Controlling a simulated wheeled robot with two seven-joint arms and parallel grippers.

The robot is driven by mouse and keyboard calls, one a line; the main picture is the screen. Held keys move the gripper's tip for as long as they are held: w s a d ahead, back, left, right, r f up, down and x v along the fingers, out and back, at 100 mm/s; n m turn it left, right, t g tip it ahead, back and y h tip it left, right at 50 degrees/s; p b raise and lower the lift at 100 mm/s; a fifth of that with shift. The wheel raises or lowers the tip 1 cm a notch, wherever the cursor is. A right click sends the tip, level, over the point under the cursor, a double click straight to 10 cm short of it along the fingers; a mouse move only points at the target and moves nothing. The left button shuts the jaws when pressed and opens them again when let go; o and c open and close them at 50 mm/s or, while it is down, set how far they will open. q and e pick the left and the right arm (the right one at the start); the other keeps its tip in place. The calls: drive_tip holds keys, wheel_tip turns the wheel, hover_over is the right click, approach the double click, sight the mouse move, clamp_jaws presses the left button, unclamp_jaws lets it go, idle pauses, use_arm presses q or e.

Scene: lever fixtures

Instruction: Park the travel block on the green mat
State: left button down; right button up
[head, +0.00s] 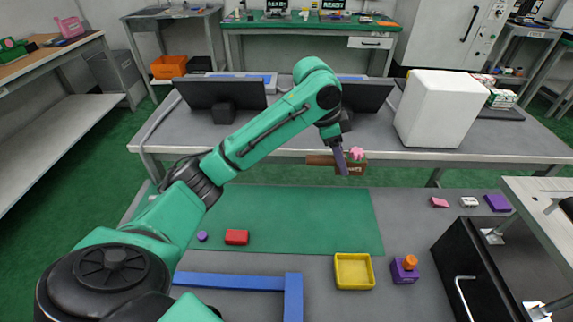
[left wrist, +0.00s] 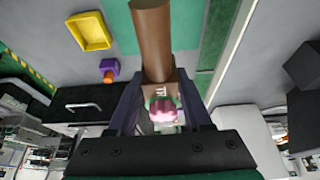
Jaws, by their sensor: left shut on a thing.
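My left gripper (head: 343,163) is shut on a brown block (head: 351,169) and holds it up in the air, beyond the far edge of the green mat (head: 300,220) in the head view. The brown block has a round bar reaching left, pale lettering and a pink piece (head: 357,153) at its top. In the left wrist view the round bar (left wrist: 152,40) extends away from between the fingers, with the pink piece (left wrist: 163,110) nearer the camera. The mat lies flat with a red block (head: 237,237) and a small purple disc (head: 202,236) on its near left part. My right gripper is not seen.
A yellow tray (head: 354,271) and a purple block with an orange knob (head: 405,270) stand at the mat's near right. Blue bars (head: 230,282) lie in front. Small pink, white and purple pieces (head: 497,203) sit at right. Most of the mat is clear.

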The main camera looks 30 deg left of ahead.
use_arm(q)
drive_tip(key=shift+s+d+f, duration=0.15)
drive_tip(key=shift+d+f, duration=0.15)
drive_tip(key=shift+f, duration=0.3)
drive_tip(key=shift+s+d+f, duration=0.15)
drive_tip(key=shift+d+f, duration=0.1)
drive_tip(key=shift+f, duration=0.3)
drive_tip(key=b, duration=0.2)
approach(334, 218)
drive_tip(key=x, duration=0.5)
drive_tip(key=shift+w+d, duration=0.15)
drive_tip(key=shift+d, duration=0.05)
drive_tip(key=shift+f, duration=0.3)
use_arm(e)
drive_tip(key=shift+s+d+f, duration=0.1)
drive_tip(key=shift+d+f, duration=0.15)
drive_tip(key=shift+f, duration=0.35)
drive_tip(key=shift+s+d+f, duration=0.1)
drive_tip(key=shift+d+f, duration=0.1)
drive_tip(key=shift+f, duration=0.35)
use_arm(q)
drive_tip(key=shift+c, duration=1.6)
unclamp_jaws()
drive_tip(key=shift+f, duration=0.15)
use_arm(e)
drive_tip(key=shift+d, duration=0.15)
